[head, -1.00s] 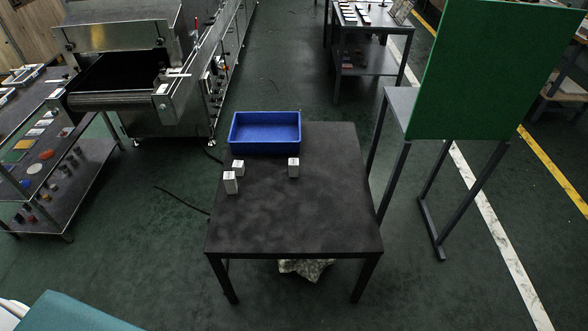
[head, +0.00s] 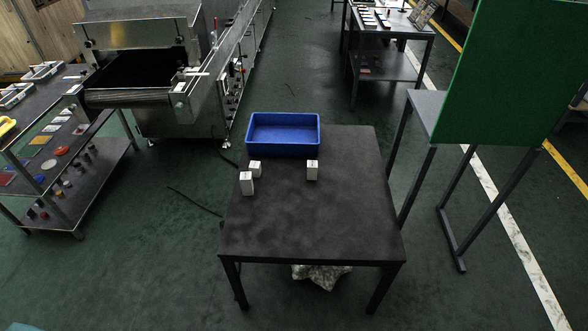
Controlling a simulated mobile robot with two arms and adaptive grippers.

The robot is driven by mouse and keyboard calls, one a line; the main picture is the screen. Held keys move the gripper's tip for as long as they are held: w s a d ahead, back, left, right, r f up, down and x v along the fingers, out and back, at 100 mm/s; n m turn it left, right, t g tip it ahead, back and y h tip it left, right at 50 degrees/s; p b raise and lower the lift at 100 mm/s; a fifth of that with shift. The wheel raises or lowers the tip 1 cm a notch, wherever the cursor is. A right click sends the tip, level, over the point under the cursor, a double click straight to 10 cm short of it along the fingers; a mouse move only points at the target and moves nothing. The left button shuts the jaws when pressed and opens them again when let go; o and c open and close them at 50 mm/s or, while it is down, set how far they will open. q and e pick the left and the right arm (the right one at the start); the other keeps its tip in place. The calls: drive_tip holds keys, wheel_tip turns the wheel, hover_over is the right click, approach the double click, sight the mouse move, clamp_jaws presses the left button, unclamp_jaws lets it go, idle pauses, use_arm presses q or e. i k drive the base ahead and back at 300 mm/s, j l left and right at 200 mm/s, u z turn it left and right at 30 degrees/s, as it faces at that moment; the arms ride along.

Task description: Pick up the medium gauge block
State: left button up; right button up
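Three white gauge blocks stand upright on the dark table (head: 310,225). The front left block (head: 246,184) looks tallest. The back left block (head: 255,169), close behind it, looks shortest. The right block (head: 312,171) stands apart, in front of the blue bin, and looks in between in height, so it appears to be the medium gauge block. Any markings are too small to read. Neither of my grippers is in view, and nothing is touching the blocks.
A blue bin (head: 283,152) sits at the table's back edge. The front and right of the table are clear. A green panel on a stand (head: 510,75) is at the right, a conveyor dryer (head: 150,60) at the back left, and a shelf cart (head: 75,190) at the left.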

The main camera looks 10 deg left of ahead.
sight(311, 165)
drive_tip(key=i+j+u, duration=0.1)
drive_tip(key=j+u, duration=0.25)
drive_tip(key=i+j+u, duration=0.15)
drive_tip(key=j+u, duration=0.25)
drive_tip(key=i+j+u, duration=0.15)
drive_tip(key=j+u, duration=0.2)
drive_tip(key=i+j+u, duration=0.8)
drive_tip(key=i, duration=0.25)
drive_tip(key=i+z, duration=0.45)
drive_tip(key=i+j+z, duration=0.2)
drive_tip(key=i+z, duration=0.25)
drive_tip(key=i+l+z, duration=0.15)
drive_tip(key=z, duration=0.35)
drive_tip(key=i+z, duration=0.45)
drive_tip(key=i+j+z, duration=0.1)
drive_tip(key=i+z, duration=0.15)
drive_tip(key=z, duration=0.25)
drive_tip(key=i+j+z, duration=0.2)
drive_tip(key=z, duration=0.25)
drive_tip(key=i+j+z, duration=0.25)
drive_tip(key=z, duration=0.25)
